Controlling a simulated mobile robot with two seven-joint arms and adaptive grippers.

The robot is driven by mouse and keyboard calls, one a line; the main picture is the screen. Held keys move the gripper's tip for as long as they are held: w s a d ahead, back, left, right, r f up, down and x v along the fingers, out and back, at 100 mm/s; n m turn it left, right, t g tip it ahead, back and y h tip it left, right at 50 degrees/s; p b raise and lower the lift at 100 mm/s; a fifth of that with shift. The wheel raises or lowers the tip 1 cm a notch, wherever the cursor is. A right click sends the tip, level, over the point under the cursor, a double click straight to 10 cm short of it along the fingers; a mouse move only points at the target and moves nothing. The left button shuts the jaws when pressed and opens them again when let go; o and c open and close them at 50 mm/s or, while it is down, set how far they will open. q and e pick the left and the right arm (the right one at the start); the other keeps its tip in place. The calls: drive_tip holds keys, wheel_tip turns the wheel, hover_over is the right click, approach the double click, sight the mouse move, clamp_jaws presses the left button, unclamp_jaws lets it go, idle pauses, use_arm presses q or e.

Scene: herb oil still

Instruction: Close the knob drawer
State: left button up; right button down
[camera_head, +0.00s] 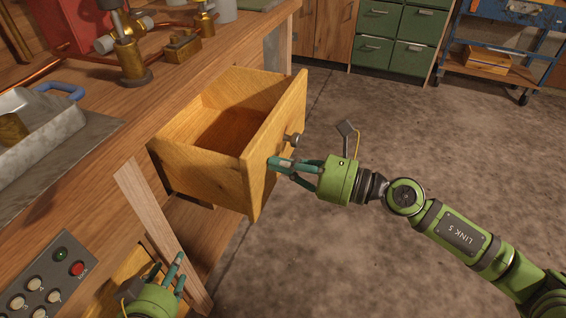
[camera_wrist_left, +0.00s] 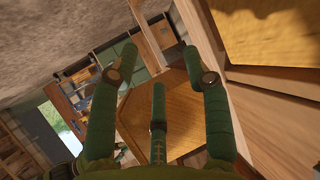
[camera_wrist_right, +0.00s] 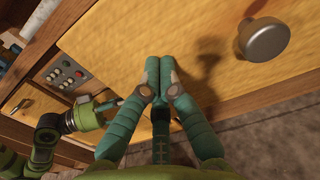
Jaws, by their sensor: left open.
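The knob drawer (camera_head: 190,181) is pulled well out from under the wooden bench; it is pale wood and looks empty. Its round metal knob (camera_head: 293,139) is on the front panel and is large in the right wrist view (camera_wrist_right: 264,39). My right gripper (camera_head: 276,163) has its fingers together, with tips at the drawer front beside the knob, not around it. In the right wrist view (camera_wrist_right: 158,62) the tips appear against the panel; I cannot tell if they touch. My left gripper (camera_head: 170,275) is open and empty, low beside the bench leg.
The wooden bench (camera_head: 120,105) holds a metal tray (camera_head: 45,135) and brass fittings (camera_head: 128,60). A control panel (camera_head: 50,285) is at the lower left. Green cabinets (camera_head: 400,35) and a blue cart (camera_head: 510,15) stand at the back. The concrete floor right of the drawer is clear.

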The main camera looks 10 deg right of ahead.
use_arm(q)
drive_tip(key=s+a+f+n+g+y+p, duration=0.1)
drive_tip(key=s+a+f+g+y+p, duration=0.3)
drive_tip(key=s+f+g, duration=0.65)
use_arm(e)
drive_tip(key=b+x, duration=0.1)
drive_tip(key=x, duration=0.3)
drive_tip(key=shift+w+a+r, duration=0.2)
drive_tip(key=shift+a, duration=0.15)
drive_tip(key=p+x, duration=0.2)
drive_tip(key=x, duration=1)
drive_tip(key=shift+w+a+f+p, duration=0.15)
drive_tip(key=shift+w+a+p, duration=0.05)
drive_tip(key=shift+a+p, duration=0.1)
drive_tip(key=shift+w+a, duration=0.4)
drive_tip(key=shift+a, duration=0.1)
use_arm(q)
wheel_tip(320, 180, down, 6)
drive_tip(key=t+h, duration=0.1)
drive_tip(key=shift+s+a+h, duration=0.3)
drive_tip(key=shift+s+a, duration=0.1)
drive_tip(key=shift+s, duration=0.05)
drive_tip(key=shift+t, duration=0.25)
drive_tip(key=shift+f, duration=0.1)
